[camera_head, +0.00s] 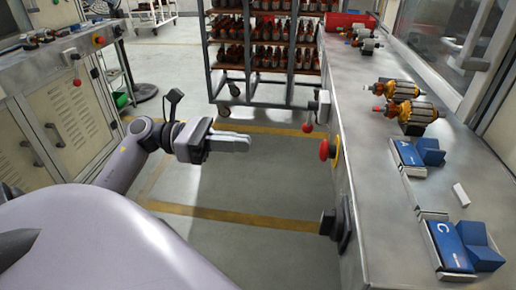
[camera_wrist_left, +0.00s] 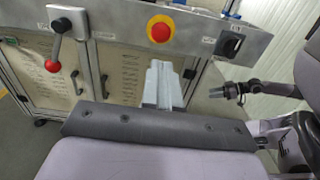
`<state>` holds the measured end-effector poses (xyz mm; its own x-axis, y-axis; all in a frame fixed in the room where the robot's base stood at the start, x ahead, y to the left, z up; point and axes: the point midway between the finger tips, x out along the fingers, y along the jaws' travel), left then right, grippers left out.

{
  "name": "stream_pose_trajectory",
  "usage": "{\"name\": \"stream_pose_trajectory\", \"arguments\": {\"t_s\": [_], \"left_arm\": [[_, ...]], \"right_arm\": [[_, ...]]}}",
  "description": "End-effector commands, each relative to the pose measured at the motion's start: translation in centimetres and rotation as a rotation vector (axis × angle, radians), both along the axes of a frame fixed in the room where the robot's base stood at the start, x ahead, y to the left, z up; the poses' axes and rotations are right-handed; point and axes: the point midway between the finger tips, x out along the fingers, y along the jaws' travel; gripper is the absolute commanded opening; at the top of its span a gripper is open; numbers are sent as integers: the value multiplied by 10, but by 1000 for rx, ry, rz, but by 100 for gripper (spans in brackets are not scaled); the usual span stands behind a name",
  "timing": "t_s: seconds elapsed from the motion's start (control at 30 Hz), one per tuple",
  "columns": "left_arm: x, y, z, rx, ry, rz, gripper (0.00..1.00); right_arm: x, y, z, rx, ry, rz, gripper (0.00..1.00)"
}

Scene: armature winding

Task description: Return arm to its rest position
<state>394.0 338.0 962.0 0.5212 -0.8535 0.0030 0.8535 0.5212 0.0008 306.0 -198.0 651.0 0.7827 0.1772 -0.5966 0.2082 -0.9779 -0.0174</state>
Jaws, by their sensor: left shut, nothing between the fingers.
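My left gripper (camera_head: 236,142) is held out over the open floor to the left of the right-hand bench, with its grey fingers together and empty. The fingers also show in the left wrist view (camera_wrist_left: 162,85), pointing towards the bench front. My left arm (camera_head: 128,160) reaches in from the left. What looks like my right gripper (camera_wrist_left: 218,92) shows small at the right of the left wrist view. Its fingers are too small to read, and it is not seen in the head view.
The right-hand bench (camera_head: 375,150) carries armatures (camera_head: 408,105) and blue blocks marked A (camera_head: 408,153) and C (camera_head: 450,245). A red emergency button (camera_head: 325,150) juts from its front. A left bench (camera_head: 45,70) flanks the clear floor.

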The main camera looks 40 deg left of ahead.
Motion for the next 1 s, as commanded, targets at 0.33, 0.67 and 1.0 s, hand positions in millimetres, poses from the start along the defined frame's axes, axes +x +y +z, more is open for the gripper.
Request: {"name": "stream_pose_trajectory", "arguments": {"t_s": [0.33,0.67,1.0], "left_arm": [[-4,6,0,0,0,0,0],[-4,6,0,0,0,0,0],[10,-14,3,-472,251,89,0]], "right_arm": [[1,2,1,4,-2,3,43],[1,2,1,4,-2,3,43],[0,-2,14,-4,1,-1,43]]}}
